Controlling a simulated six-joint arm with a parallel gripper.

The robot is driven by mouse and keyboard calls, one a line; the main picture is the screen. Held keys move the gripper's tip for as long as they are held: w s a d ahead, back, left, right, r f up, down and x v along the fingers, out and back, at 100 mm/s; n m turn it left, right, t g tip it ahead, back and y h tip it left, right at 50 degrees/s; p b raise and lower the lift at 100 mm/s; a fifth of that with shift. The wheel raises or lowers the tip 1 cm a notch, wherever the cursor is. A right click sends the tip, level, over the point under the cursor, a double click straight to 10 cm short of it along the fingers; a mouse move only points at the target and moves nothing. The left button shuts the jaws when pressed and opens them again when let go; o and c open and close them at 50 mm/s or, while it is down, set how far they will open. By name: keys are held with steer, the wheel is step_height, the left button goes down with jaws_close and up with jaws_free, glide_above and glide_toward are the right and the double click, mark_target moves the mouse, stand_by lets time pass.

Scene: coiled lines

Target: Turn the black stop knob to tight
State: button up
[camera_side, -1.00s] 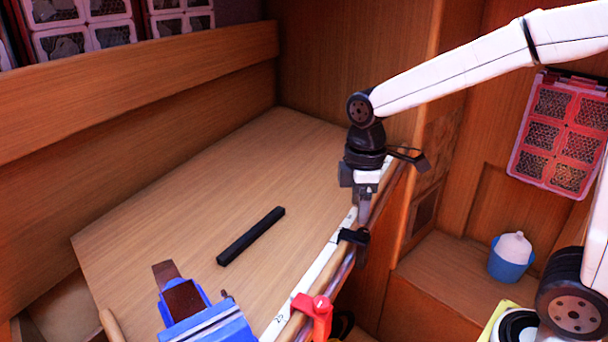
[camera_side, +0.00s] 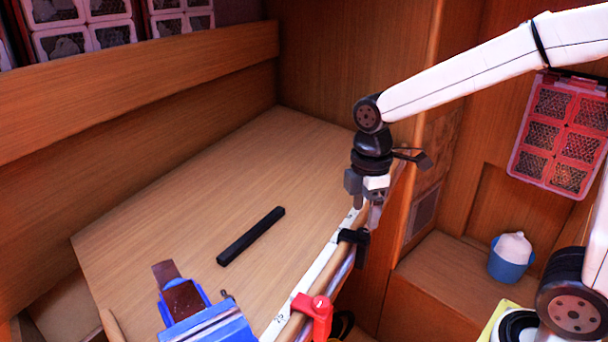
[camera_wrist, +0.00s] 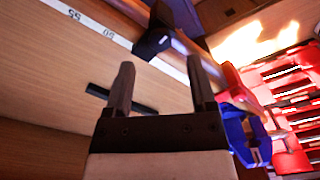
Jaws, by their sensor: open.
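The black stop (camera_side: 355,238) is clamped on the rail along the table's right edge. Its knob hangs on the outer side; which way it is turned cannot be told. In the wrist view the stop (camera_wrist: 155,38) shows ahead of the fingertips, near the upper middle. My gripper (camera_side: 367,208) is just above and slightly beyond the stop in the side view. In the wrist view my gripper (camera_wrist: 160,75) has its two fingers apart with nothing between them. The stop appears clear of the fingers, though the exact distance is hard to judge.
A red stop (camera_side: 314,314) sits nearer on the same rail (camera_side: 337,268). A white ruler strip (camera_side: 276,325) runs beside it. A black bar (camera_side: 250,236) lies on the table (camera_side: 170,225). A blue vise (camera_side: 207,325) stands at the front. The table's middle is otherwise clear.

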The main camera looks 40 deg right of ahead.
mark_target(363, 231)
steer(key=shift+f, duration=2.25)
jaws_close()
